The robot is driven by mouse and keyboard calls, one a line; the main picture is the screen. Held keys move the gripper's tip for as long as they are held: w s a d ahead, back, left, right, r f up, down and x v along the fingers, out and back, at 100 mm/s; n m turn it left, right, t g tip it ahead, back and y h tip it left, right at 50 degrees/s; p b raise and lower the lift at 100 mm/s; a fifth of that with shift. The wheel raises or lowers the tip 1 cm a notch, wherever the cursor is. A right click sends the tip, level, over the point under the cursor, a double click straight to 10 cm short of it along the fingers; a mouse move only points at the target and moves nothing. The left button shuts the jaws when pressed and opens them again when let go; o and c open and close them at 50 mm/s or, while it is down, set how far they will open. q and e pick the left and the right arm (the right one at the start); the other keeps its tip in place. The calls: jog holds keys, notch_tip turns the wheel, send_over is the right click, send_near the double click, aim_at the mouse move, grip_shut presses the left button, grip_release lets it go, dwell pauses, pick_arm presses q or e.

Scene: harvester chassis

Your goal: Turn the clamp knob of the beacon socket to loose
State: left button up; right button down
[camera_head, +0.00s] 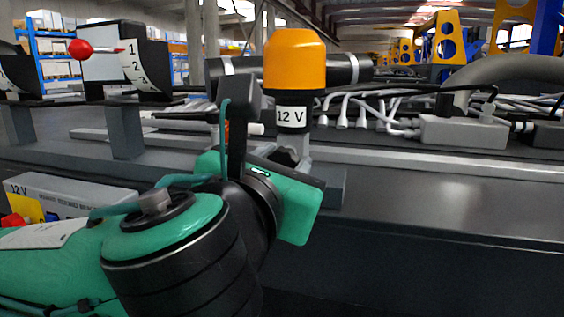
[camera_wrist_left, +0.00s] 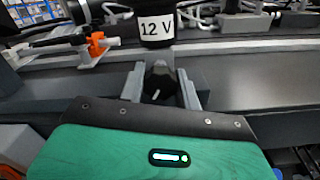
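The beacon (camera_head: 295,62) has an orange dome and a black base labelled "12 V" (camera_head: 291,116); the label also shows in the left wrist view (camera_wrist_left: 157,27). Below the base, a dark clamp knob (camera_wrist_left: 160,80) with a short white mark shows in the left wrist view. My left gripper (camera_head: 292,160) reaches under the beacon from the front. In the left wrist view its two grey fingers (camera_wrist_left: 161,88) stand on either side of the knob, very close to it. Whether they touch it is unclear. The head view hides the knob behind the gripper. My right gripper is out of view.
A grey ledge (camera_head: 440,170) runs along the front. White cables (camera_head: 375,105) and a white connector block (camera_head: 463,131) lie to the right. A red-tipped lever (camera_head: 80,48) with a numbered scale stands at left. An orange clip (camera_wrist_left: 96,43) sits left of the beacon.

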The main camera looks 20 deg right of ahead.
pick_arm(q)
jog(key=shift+f+n+b, duration=0.2)
jog(key=shift+n+b, duration=0.4)
jog(key=shift+b, duration=0.3)
jog(key=n+b, duration=1.5)
jog(key=b, duration=0.1)
jog(key=n+b, duration=0.3)
jog(key=shift+n, duration=0.3)
jog(key=shift+r+n+b, duration=0.1)
jog(key=shift+n+b, duration=1.4)
jog(key=shift+n, duration=0.5)
jog(key=o, duration=1)
jog(key=shift+c, duration=0.2)
